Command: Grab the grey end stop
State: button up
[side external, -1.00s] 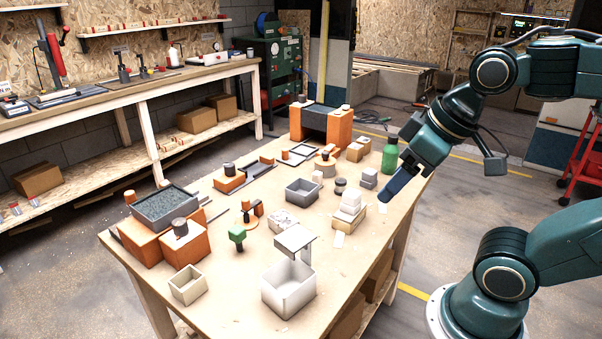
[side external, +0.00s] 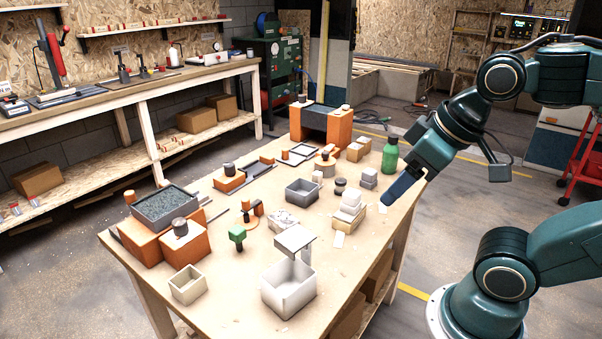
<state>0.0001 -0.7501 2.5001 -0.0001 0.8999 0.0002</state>
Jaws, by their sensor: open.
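My gripper (side external: 398,191) is at the right edge of the table (side external: 215,300), above its surface, pointing down and left. It is open, and nothing shows between its fingers. I cannot tell for sure which piece is the grey end stop. Small stacked grey blocks (side external: 369,178) sit just left of my gripper, beside the green bottle (side external: 390,155). A dark grey round piece (side external: 340,186) is a little further left. Another dark grey cylinder (side external: 180,227) stands on an orange block (side external: 183,246) at the table's left.
An open grey box (side external: 302,196) is mid-table. A white open box (side external: 288,296) with a raised plate (side external: 295,238) is at the front. White stacked pieces (side external: 351,203) stand near my gripper.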

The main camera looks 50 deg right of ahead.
jog(key=shift+o, duration=0.4)
jog(key=w+d+r+m+g, duration=0.1)
jog(key=w+d+r+m, duration=0.25)
jog(key=w, duration=0.25)
jog(key=w+d+r+m+g, duration=0.1)
jog(key=w+d+r+m, duration=0.1)
jog(key=w+d, duration=0.3)
jog(key=w+d+f+m+g+h, duration=0.15)
jog(key=w+d+m, duration=0.35)
jog(key=w+d, duration=0.55)
jog(key=m+g+y, duration=0.2)
jog(key=m, duration=0.7)
send_over(369, 171)
notch_tip(369, 171, down, 21)
jog(key=shift+h, duration=0.25)
jog(key=shift+f, duration=4.2)
jog(key=shift+f, duration=0.1)
